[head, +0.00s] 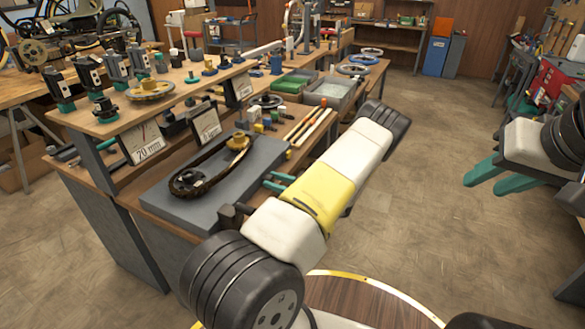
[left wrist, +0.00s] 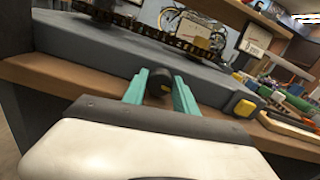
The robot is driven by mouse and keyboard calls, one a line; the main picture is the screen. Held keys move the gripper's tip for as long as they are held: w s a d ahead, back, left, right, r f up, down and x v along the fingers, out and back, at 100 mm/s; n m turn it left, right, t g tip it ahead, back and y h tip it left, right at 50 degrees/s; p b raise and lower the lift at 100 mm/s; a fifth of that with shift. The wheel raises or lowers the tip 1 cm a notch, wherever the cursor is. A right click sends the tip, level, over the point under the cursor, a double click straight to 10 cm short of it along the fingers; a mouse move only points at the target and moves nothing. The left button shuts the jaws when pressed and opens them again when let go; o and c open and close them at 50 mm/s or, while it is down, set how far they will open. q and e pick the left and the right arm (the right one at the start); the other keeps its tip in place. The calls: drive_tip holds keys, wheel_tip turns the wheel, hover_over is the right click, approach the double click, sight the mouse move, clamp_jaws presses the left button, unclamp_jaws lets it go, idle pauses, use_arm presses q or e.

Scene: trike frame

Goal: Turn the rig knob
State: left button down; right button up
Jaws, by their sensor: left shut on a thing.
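The rig is a grey slab (head: 165,203) on the wooden bench, with a dark chain (head: 190,183) and a brass-coloured sprocket (head: 240,141) on top. The dark round rig knob (left wrist: 159,83) is at the slab's front face in the left wrist view. My left gripper (left wrist: 160,88) is shut on it, with one teal finger on each side. In the head view, my left gripper (head: 270,182) shows only partly at the slab's front edge, behind my white and yellow arm, and the knob is not clear there. My right gripper (head: 480,184) is open and empty over the floor at right.
A yellow button (left wrist: 243,106) is right of the knob. Signs (head: 146,142), a grey bin (head: 330,90) and rods (head: 315,127) are around the slab. A raised shelf (head: 190,95) with small fixtures runs behind. The floor (head: 420,200) at right is clear.

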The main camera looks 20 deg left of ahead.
use_arm(q)
drive_tip(key=n, duration=0.6)
drive_tip(key=shift+f, duration=0.1)
idle(0.5)
drive_tip(key=c, duration=1)
unclamp_jaws()
drive_tip(key=shift+d, duration=0.1)
drive_tip(key=shift+o, duration=0.2)
drive_tip(key=shift+s, duration=0.1)
